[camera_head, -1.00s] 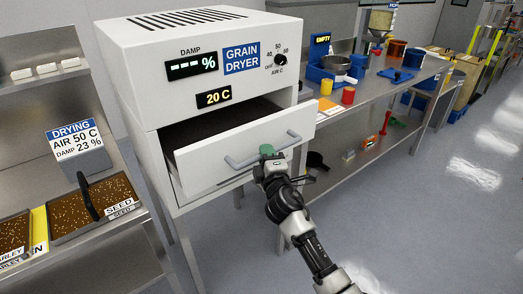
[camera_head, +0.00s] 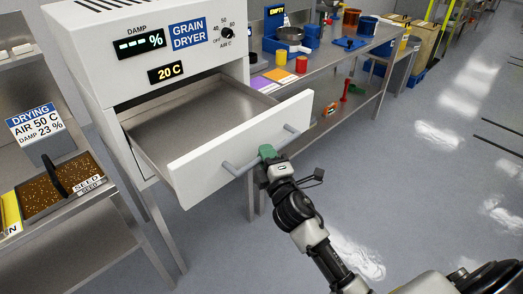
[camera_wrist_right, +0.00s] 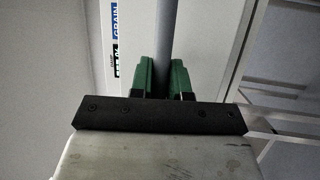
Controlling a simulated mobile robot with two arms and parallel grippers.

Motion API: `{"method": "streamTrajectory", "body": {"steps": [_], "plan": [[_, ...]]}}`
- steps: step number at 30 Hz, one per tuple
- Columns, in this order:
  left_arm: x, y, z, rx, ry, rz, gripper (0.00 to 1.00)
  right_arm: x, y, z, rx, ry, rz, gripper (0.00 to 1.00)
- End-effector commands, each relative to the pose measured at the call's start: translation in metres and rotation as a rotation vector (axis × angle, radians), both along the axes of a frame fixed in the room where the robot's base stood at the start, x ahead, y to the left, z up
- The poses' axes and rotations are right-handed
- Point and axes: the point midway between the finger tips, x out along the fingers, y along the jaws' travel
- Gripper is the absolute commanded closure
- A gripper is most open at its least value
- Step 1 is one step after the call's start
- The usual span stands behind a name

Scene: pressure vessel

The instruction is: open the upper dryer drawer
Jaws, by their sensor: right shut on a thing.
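The upper dryer drawer (camera_head: 243,143) is pulled well out of the white grain dryer (camera_head: 150,50), and its bare metal inside shows empty. My right gripper (camera_head: 267,153) is at the drawer's grey bar handle (camera_head: 240,166), right of the handle's middle. Its green fingers are shut on the handle. In the right wrist view the green fingers (camera_wrist_right: 162,78) stand on both sides of the grey handle bar (camera_wrist_right: 163,45). My left gripper is not in view.
A steel shelf with a seed tray (camera_head: 62,183) stands at the left. A steel bench (camera_head: 310,72) with red and yellow cups and a pot stands behind the drawer to the right. The floor (camera_head: 420,190) at the right is clear.

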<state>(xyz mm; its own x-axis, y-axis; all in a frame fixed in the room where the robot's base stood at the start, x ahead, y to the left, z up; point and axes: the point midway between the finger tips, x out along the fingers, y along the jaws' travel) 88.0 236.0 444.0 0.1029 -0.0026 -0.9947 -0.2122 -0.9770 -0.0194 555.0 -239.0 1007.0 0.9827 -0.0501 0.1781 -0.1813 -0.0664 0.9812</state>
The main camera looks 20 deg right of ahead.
Motion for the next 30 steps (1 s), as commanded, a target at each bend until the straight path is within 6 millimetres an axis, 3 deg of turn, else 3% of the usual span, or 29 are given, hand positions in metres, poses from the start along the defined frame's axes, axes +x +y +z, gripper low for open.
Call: {"method": "streamTrajectory", "body": {"steps": [8, 9, 13, 23, 30], "plan": [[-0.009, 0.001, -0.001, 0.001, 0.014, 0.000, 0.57, 0.000, 0.000, -0.001, 0.000, 0.002, -0.001, 1.00], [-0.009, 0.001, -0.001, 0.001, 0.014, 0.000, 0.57, 0.000, 0.000, -0.001, 0.000, 0.002, -0.001, 0.77], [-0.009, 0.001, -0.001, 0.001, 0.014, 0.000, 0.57, 0.000, 0.000, -0.001, 0.000, 0.002, -0.001, 0.58], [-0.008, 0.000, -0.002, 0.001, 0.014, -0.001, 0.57, -0.004, 0.000, -0.002, 0.000, 0.002, 0.000, 0.58], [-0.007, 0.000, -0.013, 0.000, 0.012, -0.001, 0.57, -0.042, 0.002, -0.012, 0.001, 0.003, 0.000, 0.58]]}}
